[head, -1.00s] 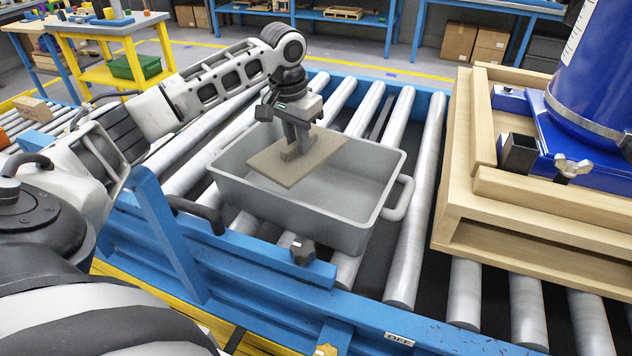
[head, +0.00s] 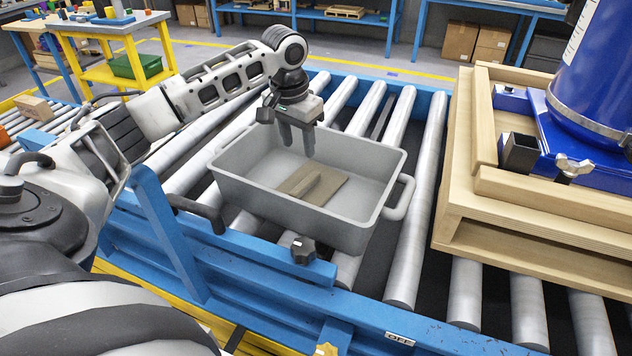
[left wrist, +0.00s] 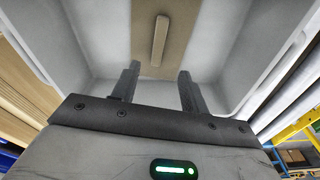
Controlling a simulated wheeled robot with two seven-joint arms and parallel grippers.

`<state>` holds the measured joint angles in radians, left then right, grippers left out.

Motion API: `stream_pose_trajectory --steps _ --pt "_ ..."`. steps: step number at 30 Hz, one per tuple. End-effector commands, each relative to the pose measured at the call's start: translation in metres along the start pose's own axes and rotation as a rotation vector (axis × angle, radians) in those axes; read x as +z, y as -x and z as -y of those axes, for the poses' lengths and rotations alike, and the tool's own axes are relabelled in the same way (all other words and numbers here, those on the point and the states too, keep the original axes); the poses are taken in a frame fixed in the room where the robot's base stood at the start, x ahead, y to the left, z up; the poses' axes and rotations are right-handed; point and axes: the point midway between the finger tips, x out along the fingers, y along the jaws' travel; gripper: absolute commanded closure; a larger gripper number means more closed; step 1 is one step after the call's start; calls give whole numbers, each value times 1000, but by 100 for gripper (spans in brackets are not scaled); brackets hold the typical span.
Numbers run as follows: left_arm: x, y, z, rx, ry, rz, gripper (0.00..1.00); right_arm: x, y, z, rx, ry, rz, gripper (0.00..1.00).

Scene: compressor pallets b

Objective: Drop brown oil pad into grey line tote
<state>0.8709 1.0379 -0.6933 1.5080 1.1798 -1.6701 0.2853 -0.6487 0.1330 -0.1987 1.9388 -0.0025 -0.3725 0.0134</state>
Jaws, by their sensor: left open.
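The brown oil pad (head: 326,187) lies inside the grey line tote (head: 350,233), on its floor, with a raised strip along its top. In the left wrist view the pad (left wrist: 178,50) shows beyond the fingers, apart from them. My left gripper (head: 297,148) is open and empty above the tote's back left part; its two fingers (left wrist: 158,88) stand apart in the left wrist view. The tote (left wrist: 222,60) fills most of that view. My right gripper is not in view.
The tote stands on a roller conveyor with a blue frame (head: 250,285). A black knob (head: 303,250) sits on the frame at the front. To the right, a wooden pallet (head: 470,205) carries a blue compressor tank (head: 605,80). Bare rollers (head: 420,200) lie between tote and pallet.

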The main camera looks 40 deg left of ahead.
Motion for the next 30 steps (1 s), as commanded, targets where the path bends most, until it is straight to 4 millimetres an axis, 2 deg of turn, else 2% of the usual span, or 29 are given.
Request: stream_pose_trajectory --steps 5,15,18,24,30 --pt "-2 34 0 0 0 -9 55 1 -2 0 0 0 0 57" --pt "-1 118 0 0 -1 -8 55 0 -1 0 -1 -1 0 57" --pt "0 135 0 -2 -1 -6 55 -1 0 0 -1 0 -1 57" --pt "0 150 0 -2 1 -3 55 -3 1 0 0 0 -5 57" --pt "1 152 0 -1 1 -1 55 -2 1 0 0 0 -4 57"
